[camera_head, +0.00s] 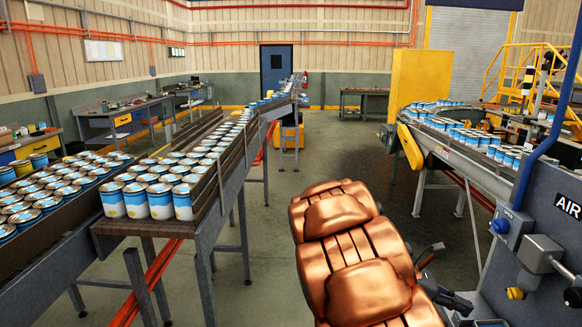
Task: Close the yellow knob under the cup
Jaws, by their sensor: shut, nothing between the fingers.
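The yellow knob (516,293) is small and sits low on the blue-grey AIR panel at the right edge. It is just below a grey cup-like fitting (541,253). I cannot tell the knob's turn position. My copper-coloured arm fills the lower middle. The dark parts of my gripper (446,293) show past the arm's right side, left of the knob and apart from it in the picture. The arm hides much of the gripper. Its fingers look shut and empty.
A roller conveyor with cans (180,203) stands left, and a curved conveyor (470,159) stands behind the panel. Floor (345,150) is clear between them.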

